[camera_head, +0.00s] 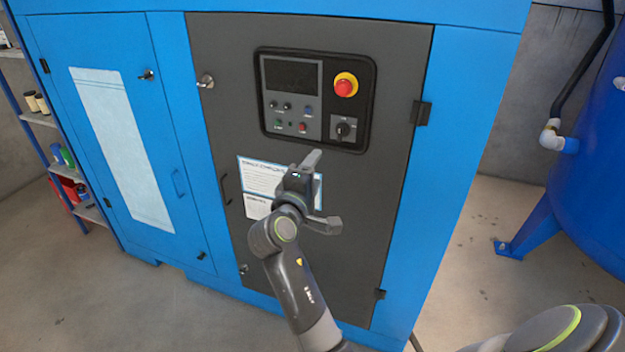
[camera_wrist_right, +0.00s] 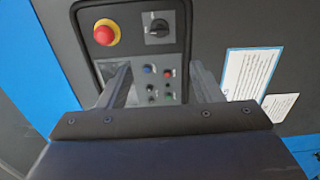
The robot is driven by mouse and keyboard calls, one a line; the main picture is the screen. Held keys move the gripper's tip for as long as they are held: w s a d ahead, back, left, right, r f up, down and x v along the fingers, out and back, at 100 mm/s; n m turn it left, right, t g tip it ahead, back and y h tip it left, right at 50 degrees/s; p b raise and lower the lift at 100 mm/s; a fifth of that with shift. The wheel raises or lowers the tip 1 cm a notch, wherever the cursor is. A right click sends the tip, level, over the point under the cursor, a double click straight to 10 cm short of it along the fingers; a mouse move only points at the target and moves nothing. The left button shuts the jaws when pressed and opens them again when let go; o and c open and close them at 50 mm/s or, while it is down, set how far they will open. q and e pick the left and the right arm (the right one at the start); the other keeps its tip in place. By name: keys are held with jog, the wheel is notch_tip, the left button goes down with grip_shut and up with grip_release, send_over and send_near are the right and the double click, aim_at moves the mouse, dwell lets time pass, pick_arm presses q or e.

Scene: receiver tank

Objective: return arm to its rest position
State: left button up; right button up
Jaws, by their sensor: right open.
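My right arm reaches up from the bottom of the head view. Its gripper (camera_head: 320,190) is in front of the dark grey door of the blue cabinet, below the control panel (camera_head: 316,97). The gripper is open and nothing is between its fingers. In the right wrist view the two fingers (camera_wrist_right: 160,80) stand apart, with the control panel (camera_wrist_right: 140,53) behind them. I cannot tell the exact gap to the door. My left gripper is not in view.
The panel bears a red emergency button (camera_head: 345,86) and a black rotary switch (camera_head: 343,129). A paper label (camera_head: 262,178) is partly behind the gripper. A blue tank (camera_head: 595,170) stands at right and shelves (camera_head: 75,180) at far left. Floor (camera_head: 465,260) between cabinet and tank is clear.

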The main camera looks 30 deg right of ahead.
jog(key=shift+s+a, duration=0.25)
dwell(0.4)
notch_tip(320, 180, down, 22)
jog(key=w+a+n+y, duration=0.2)
jog(key=n+y, duration=0.1)
jog(key=y, duration=0.3)
jog(key=s+f+m+g+y, duration=0.1)
jog(key=s+f+g+y, duration=0.1)
jog(key=s+f, duration=0.65)
jog(key=s+f+m+g+y, duration=0.1)
jog(key=s+f+g+y, duration=0.15)
jog(key=f, duration=1.15)
jog(key=s+d+f+m+g+y, duration=0.1)
jog(key=s+f+m+g, duration=0.1)
jog(key=s+f, duration=0.7)
jog(key=s+f+m+g, duration=0.1)
jog(key=s+f+m, duration=0.2)
jog(key=s+f, duration=0.65)
jog(key=s+d+f+m+g, duration=0.1)
jog(key=s+m, duration=0.1)
jog(key=s, duration=0.9)
jog(key=s+d+f+m+g+y, duration=0.1)
jog(key=s+m+g, duration=0.1)
jog(key=s, duration=1)
jog(key=shift+d+f+m, duration=0.15)
jog(key=shift+f+m, duration=0.25)
